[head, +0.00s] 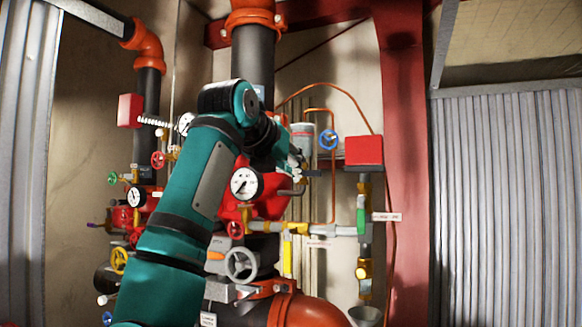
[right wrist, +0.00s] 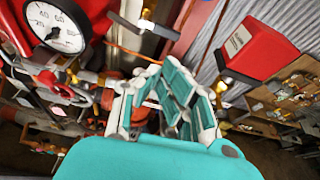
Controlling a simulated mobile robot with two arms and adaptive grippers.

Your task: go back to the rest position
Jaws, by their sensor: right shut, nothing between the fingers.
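My right arm rises teal from the bottom of the head view and bends at the top in front of the riser piping. My right gripper (head: 295,162) is at the end of it, small and partly hidden by the wrist, near the white gauge. In the right wrist view my right gripper (right wrist: 180,95) is shut with nothing between its fingers. A white pressure gauge (right wrist: 55,25) is at its upper left there, and a red box (right wrist: 255,47) is at its upper right. My left gripper is not in view.
The riser carries gauges (head: 245,184), a grey handwheel (head: 241,264), a blue handwheel (head: 328,139) and a red box (head: 363,151) close around my arm. A red steel column (head: 405,170) stands to the right. Shelves with small parts (right wrist: 285,100) show in the right wrist view.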

